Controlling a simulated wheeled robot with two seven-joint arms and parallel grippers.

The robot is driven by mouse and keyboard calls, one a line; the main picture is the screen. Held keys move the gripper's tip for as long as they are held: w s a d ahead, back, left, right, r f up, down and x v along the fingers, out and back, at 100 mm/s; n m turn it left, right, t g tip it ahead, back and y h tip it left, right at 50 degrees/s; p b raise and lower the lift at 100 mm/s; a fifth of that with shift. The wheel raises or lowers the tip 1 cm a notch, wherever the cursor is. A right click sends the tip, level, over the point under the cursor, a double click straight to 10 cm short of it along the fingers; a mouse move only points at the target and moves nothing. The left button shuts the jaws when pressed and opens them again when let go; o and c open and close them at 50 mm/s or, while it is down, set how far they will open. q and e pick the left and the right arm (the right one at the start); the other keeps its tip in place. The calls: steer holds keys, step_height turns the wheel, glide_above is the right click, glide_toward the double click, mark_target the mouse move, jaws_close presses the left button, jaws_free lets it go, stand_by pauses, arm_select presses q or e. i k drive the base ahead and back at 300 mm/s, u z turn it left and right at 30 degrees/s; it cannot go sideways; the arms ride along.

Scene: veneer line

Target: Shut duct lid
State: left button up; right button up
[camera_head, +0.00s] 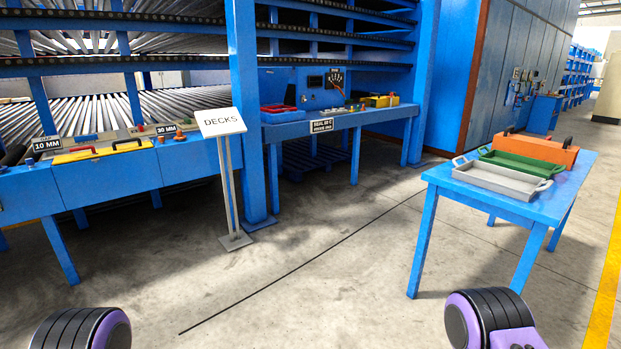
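No part in view is marked as a duct, and I cannot tell which thing is the duct lid. A flat yellow panel (103,152) with a red handle and a black handle lies on the blue bench (110,182) at the left. It lies beside the 10 MM sign (47,144) and the 30 MM sign (166,128). Neither gripper shows. Only black and purple parts of my own arms show at the bottom edge, at the left and right.
A DECKS sign (221,122) stands on the floor near a blue post (245,100). A blue bench with a gauge panel (325,88) stands behind. A blue table (505,207) at the right holds a grey tray (500,179), a green tray (522,162) and an orange box (540,148). The middle floor is clear.

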mark_target(273, 87)
steer(key=z, duration=0.4)
steer(key=i, duration=3.3)
steer(key=z, duration=0.15)
steer(key=i, duration=2.8)
steer(key=u, duration=0.15)
